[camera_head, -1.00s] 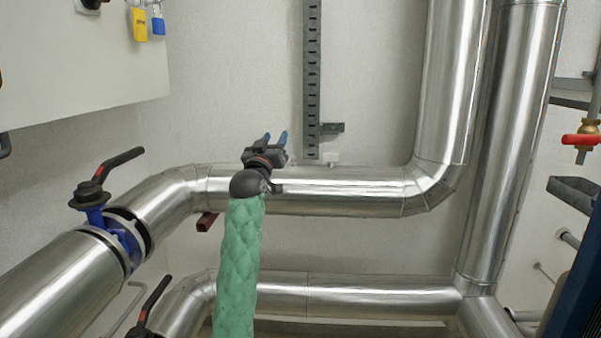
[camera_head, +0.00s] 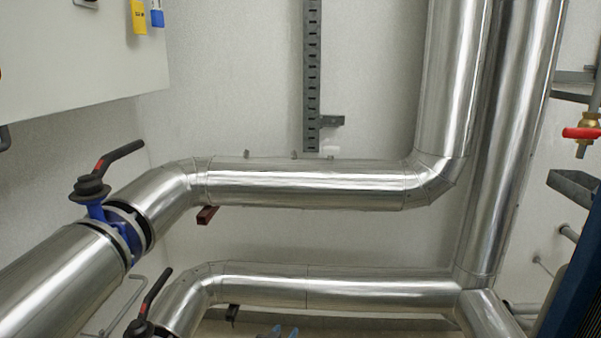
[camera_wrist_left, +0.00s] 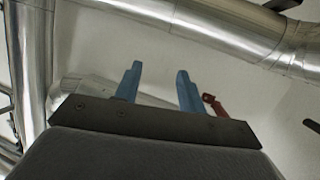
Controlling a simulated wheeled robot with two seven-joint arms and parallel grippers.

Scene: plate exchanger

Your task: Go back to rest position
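The rest of my left arm is out of the head view. My right gripper is in neither view.
A silver upper pipe (camera_head: 300,184) and lower pipe (camera_head: 340,292) run across the wall. A blue valve with a black and red handle (camera_head: 118,158) is at left. Vertical pipes (camera_head: 500,150) stand at right. A cabinet (camera_head: 70,50) is upper left.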

